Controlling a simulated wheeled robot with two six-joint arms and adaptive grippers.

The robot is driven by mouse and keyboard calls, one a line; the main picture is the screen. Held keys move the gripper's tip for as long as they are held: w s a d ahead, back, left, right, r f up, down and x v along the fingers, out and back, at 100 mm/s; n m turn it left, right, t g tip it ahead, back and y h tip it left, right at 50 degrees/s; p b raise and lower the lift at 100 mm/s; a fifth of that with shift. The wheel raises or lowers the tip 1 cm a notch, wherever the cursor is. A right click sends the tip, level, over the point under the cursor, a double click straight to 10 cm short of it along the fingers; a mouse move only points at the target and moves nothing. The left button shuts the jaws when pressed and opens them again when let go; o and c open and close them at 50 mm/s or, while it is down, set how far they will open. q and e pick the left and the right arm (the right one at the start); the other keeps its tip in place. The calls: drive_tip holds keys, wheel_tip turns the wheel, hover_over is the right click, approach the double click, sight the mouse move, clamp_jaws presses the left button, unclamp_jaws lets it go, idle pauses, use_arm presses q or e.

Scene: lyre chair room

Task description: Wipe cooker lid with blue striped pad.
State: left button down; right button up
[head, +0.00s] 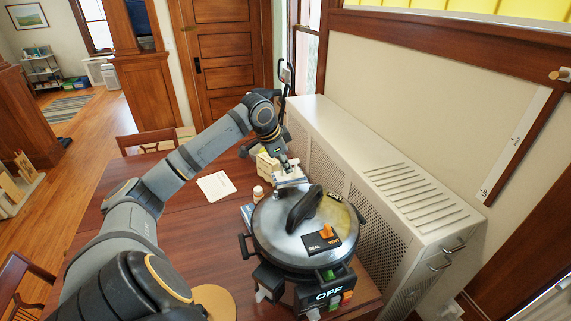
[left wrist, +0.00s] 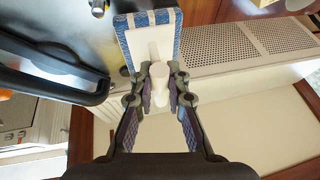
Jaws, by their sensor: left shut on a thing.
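The pressure cooker's round steel lid (head: 275,225) sits on the cooker near the table's right edge, with a black handle (head: 304,209) and an orange vent knob on top. My left gripper (head: 287,168) is over the far edge of the lid. It is shut on the white grip of the blue striped pad (head: 291,179). In the left wrist view the pad (left wrist: 149,35) has a white back and blue striped edges, and the lid (left wrist: 60,25) lies beside and beneath it. I cannot tell whether the pad touches the lid. My right gripper is not in view.
A white-capped bottle (head: 258,194) and yellowish boxes (head: 268,166) stand close behind and left of the cooker. A paper sheet (head: 216,186) lies on the wooden table (head: 185,235). A perforated radiator cover (head: 380,180) runs along the right. The table's middle is mostly clear.

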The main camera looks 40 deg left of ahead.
use_arm(q)
drive_tip(key=shift+f+b, duration=0.55)
drive_tip(key=shift+f, duration=0.45)
